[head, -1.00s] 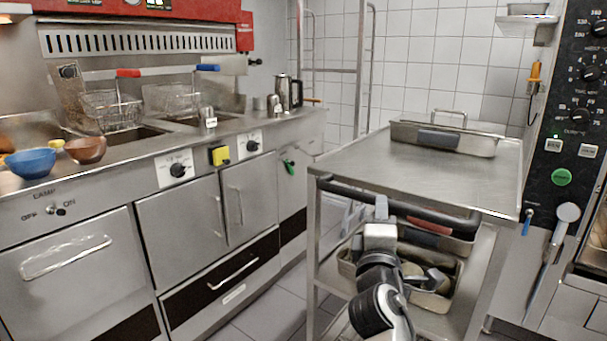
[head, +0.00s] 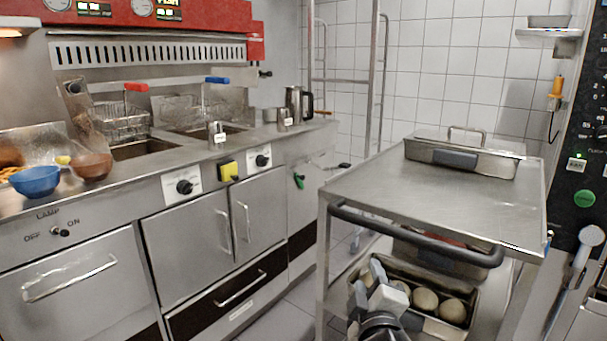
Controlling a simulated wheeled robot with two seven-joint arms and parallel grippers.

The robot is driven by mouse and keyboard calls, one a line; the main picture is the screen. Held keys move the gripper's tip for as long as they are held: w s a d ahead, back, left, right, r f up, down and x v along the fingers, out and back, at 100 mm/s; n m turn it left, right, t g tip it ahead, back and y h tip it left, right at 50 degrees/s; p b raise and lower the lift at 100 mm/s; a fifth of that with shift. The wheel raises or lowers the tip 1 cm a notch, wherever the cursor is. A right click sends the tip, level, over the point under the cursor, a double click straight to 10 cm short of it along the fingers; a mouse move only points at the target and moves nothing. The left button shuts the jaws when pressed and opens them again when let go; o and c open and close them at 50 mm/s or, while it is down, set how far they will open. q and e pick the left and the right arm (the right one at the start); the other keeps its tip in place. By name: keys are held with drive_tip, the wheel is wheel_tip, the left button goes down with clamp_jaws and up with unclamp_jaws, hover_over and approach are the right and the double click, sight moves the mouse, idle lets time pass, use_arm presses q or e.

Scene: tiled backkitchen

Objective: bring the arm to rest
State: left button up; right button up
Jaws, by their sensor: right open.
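My right gripper (head: 371,276) is at the lower middle of the head view, in front of the cart's lower shelf. Its pale body and grey fingers are open, and I see nothing held between them. It overlaps the left part of a metal tray (head: 432,328) holding several round, pale items (head: 425,300). I cannot tell whether it touches the tray. My left gripper is out of view.
The steel cart (head: 400,190) has a dark handle bar (head: 420,236) just above my right gripper. A lidded pan (head: 460,156) stands on its top. A fryer counter (head: 215,165) with bowls and baskets runs along the left. Some floor shows between them.

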use_arm(q)
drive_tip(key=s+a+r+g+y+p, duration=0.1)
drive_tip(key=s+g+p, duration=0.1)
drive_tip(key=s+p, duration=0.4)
drive_tip(key=p, duration=0.3)
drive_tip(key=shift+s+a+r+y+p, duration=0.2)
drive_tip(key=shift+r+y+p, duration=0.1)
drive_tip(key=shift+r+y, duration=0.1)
use_arm(e)
drive_tip(key=s+d+f+m+g+y, duration=0.1)
drive_tip(key=s+m, duration=0.4)
drive_tip(key=s, duration=0.8)
drive_tip(key=s+d+f+m+g+y, duration=0.1)
drive_tip(key=s+f+m+g+y, duration=0.2)
drive_tip(key=s, duration=1)
wheel_tip(320, 180, down, 4)
drive_tip(key=m+g, duration=0.2)
drive_tip(key=g, duration=0.1)
drive_tip(key=shift+s+r+m+y, duration=0.2)
drive_tip(key=shift+s+m+y, duration=0.05)
drive_tip(key=shift+m+y, duration=0.05)
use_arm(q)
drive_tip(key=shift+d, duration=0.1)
use_arm(e)
drive_tip(key=shift+c, duration=0.5)
drive_tip(key=shift+a, duration=0.15)
